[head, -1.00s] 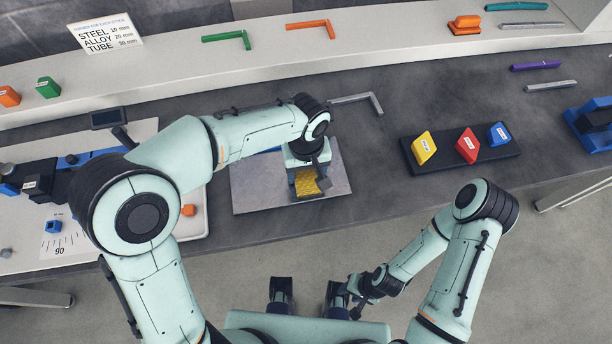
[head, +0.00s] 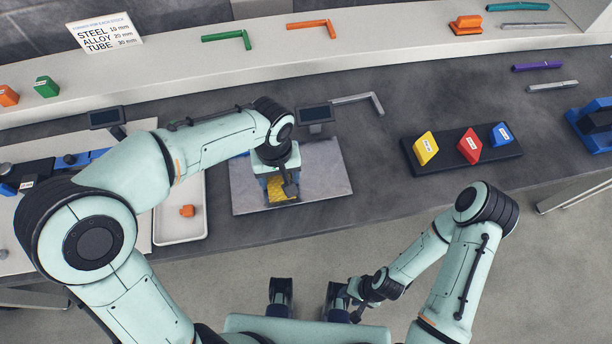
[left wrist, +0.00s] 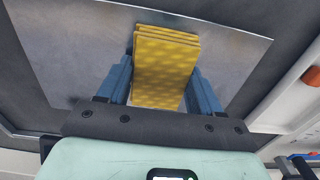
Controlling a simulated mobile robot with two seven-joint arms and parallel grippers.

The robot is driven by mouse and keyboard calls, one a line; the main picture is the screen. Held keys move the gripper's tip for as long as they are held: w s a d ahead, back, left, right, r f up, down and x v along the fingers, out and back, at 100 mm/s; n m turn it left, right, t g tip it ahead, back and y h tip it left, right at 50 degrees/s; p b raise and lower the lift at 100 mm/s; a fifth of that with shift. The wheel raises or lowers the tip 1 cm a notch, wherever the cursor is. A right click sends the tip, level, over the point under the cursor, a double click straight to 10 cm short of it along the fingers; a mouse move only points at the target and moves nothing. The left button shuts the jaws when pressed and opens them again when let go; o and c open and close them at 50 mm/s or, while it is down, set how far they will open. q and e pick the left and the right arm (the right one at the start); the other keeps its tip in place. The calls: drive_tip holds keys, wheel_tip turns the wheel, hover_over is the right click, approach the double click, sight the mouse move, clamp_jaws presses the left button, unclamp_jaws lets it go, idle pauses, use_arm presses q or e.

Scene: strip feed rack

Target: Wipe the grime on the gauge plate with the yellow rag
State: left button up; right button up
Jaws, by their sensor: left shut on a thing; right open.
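The gauge plate (head: 320,180) is a flat grey sheet on the dark bench, left of the middle in the head view. Faint brownish smudges show toward its upper right part. It also fills the upper part of the left wrist view (left wrist: 80,50). My left gripper (head: 280,196) is over the left part of the plate, shut on the folded yellow rag (left wrist: 165,70). The rag lies between the blue fingers, against or just above the plate; I cannot tell which. My right gripper (head: 345,300) is open and empty, low in front of the bench.
A white tray (head: 180,228) with an orange piece (head: 187,211) lies left of the plate. A grey L-shaped bar (head: 360,100) and a small dark screen (head: 316,114) are behind it. A black holder (head: 465,155) with yellow, red and blue blocks stands right.

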use_arm(q)
drive_tip(key=shift+r, duration=0.1)
use_arm(e)
drive_tip(key=shift+r, duration=0.1)
use_arm(q)
drive_tip(key=shift+d+r, duration=0.1)
drive_tip(key=shift+r, duration=0.15)
wheel_tip(320, 180, up, 5)
drive_tip(key=p, duration=0.3)
drive_tip(key=shift+w+f+p, duration=0.1)
drive_tip(key=shift+f+p, duration=0.1)
drive_tip(key=shift+p, duration=0.2)
use_arm(e)
drive_tip(key=r, duration=0.1)
drive_tip(key=w+r, duration=0.1)
drive_tip(key=r, duration=0.1)
drive_tip(key=shift+w+r, duration=0.25)
drive_tip(key=shift+r, duration=0.15)
